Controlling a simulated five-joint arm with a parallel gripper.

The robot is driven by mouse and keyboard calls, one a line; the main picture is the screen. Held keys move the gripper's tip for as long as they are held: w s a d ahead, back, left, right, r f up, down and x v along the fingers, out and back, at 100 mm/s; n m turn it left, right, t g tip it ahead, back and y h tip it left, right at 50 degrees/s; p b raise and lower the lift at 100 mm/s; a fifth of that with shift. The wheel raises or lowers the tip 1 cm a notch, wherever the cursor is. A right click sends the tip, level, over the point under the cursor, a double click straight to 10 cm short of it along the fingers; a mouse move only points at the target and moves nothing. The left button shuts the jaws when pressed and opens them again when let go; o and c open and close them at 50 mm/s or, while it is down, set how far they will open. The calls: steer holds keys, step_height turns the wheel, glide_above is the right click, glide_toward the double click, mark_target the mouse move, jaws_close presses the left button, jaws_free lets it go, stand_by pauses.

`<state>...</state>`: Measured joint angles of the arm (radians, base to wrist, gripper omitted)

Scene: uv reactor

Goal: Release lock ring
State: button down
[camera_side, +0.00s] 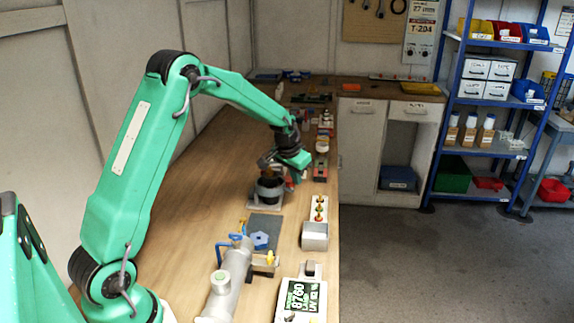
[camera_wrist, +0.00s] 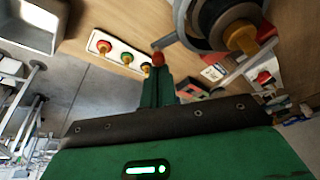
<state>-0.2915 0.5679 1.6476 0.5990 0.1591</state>
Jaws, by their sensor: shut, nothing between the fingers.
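The round unit (camera_side: 270,188) with a dark body stands on a light base on the bench, below my gripper (camera_side: 283,170) in the side view. In the wrist view its grey ring (camera_wrist: 184,22) surrounds a dark centre with an orange part (camera_wrist: 241,38). A short grey arm with a red ball end (camera_wrist: 158,58) reaches out from the ring side. My gripper (camera_wrist: 157,84) is shut, with its green fingers just below the red ball in the picture. I cannot tell whether they touch it. Nothing shows between the fingers.
A white strip with several coloured knobs (camera_wrist: 104,47) lies beside the unit; the strip (camera_side: 319,208) stands near the bench edge. A grey cylinder (camera_side: 230,278), a blue part (camera_side: 260,240) and a display box (camera_side: 301,298) are nearer the front. Bare bench lies left of the unit.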

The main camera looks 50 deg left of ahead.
steer(key=shift+s+d, duration=0.25)
steer(key=shift+s, duration=0.5)
steer(key=shift+s+d, duration=0.25)
steer(key=shift+s, duration=0.75)
steer(key=shift+w+d+f, duration=0.1)
step_height(320, 180, up, 10)
steer(key=shift+w+f, duration=0.25)
steer(key=shift+w, duration=0.1)
stand_by(0.6)
steer(key=shift+d, duration=0.1)
